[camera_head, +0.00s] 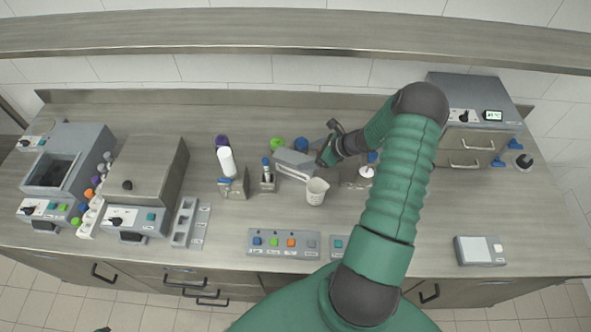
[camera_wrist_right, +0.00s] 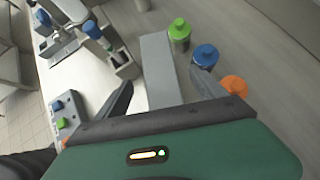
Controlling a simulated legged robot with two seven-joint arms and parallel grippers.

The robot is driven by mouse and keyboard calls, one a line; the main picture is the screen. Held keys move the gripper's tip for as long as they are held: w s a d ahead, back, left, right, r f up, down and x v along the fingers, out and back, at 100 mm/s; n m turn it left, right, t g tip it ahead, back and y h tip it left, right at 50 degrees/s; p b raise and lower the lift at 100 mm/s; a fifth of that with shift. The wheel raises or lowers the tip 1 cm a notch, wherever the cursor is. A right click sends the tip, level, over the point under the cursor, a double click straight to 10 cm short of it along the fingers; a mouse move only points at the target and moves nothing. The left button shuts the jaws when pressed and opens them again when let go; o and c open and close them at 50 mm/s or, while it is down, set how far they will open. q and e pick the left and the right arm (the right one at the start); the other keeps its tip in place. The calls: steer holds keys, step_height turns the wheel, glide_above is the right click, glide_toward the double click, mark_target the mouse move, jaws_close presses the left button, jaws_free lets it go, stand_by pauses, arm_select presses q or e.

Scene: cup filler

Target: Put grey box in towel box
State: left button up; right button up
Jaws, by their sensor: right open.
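A long light-grey box (camera_head: 294,165) lies near the middle of the counter, just left of my right gripper (camera_head: 326,144). In the right wrist view the long grey top of this box (camera_wrist_right: 158,62) lies between and beyond the fingers of my right gripper (camera_wrist_right: 163,88). The fingers are spread apart with nothing held; whether they touch the box cannot be told. No container is clearly recognisable as a towel box. My left gripper is out of view.
A white beaker (camera_head: 316,191) stands just in front of the grey box. Green-capped (camera_wrist_right: 179,32), blue-capped (camera_wrist_right: 205,56) and orange-capped (camera_wrist_right: 233,87) bottles stand close to the right finger. A button panel (camera_head: 284,243) lies at the front. Machines (camera_head: 150,170) stand left.

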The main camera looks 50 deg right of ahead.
mark_target(298, 158)
steer(key=b+x, duration=0.3)
steer(key=x, duration=0.2)
steer(key=shift+w+f, duration=0.2)
steer(key=shift+f, duration=0.15)
steer(key=shift+w, duration=0.15)
steer(key=shift+a+r, duration=0.1)
steer(key=shift+r, duration=0.05)
steer(key=shift+c, duration=0.3)
jaws_close()
